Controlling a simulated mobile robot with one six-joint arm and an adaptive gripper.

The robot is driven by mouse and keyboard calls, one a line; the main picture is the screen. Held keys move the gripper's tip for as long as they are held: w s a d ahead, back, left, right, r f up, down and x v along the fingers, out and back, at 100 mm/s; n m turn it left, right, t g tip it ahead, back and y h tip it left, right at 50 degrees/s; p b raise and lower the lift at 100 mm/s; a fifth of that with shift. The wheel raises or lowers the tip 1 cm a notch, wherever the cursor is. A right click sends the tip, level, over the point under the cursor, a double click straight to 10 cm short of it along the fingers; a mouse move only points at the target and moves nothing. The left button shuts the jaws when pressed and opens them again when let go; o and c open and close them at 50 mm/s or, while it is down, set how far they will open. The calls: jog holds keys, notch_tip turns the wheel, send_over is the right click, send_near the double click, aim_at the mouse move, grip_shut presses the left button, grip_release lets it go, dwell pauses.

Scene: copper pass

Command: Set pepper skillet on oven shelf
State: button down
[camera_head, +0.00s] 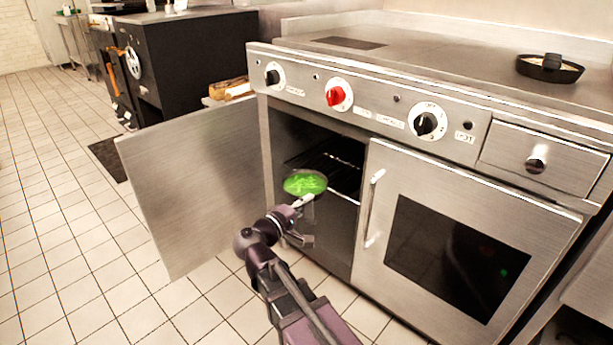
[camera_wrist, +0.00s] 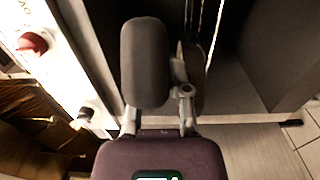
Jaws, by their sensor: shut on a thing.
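The pepper skillet (camera_head: 305,184), round with bright green contents, is held about level at the mouth of the open oven compartment. My gripper (camera_head: 300,203) is shut on its handle from the near side. The oven shelf (camera_head: 342,172), a dark wire rack with a bright front edge, lies inside, just behind and right of the skillet. I cannot tell whether the skillet touches it. In the wrist view my gripper (camera_wrist: 172,95) fills the middle and hides most of the skillet. Thin bright rack bars (camera_wrist: 200,15) show at the top.
The left oven door (camera_head: 190,185) stands wide open. The right oven door (camera_head: 455,245) is closed, with a vertical handle (camera_head: 373,205) beside the opening. A dark pan (camera_head: 548,69) sits on the cooktop. A black cabinet (camera_head: 185,65) stands behind.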

aim_at(311, 177)
jog(key=shift+w+a, duration=0.1)
jog(key=shift+a, duration=0.05)
jog(key=shift+w, duration=0.3)
jog(key=w, duration=0.5)
jog(key=w+f+b, duration=0.1)
jog(key=w, duration=0.9)
jog(key=shift+f, duration=0.25)
jog(key=shift+b, duration=0.35)
jog(key=shift+w+f+b, duration=0.1)
jog(key=shift+f+b, duration=1.6)
jog(key=shift+f, duration=0.1)
jog(key=c, duration=0.6)
grip_release()
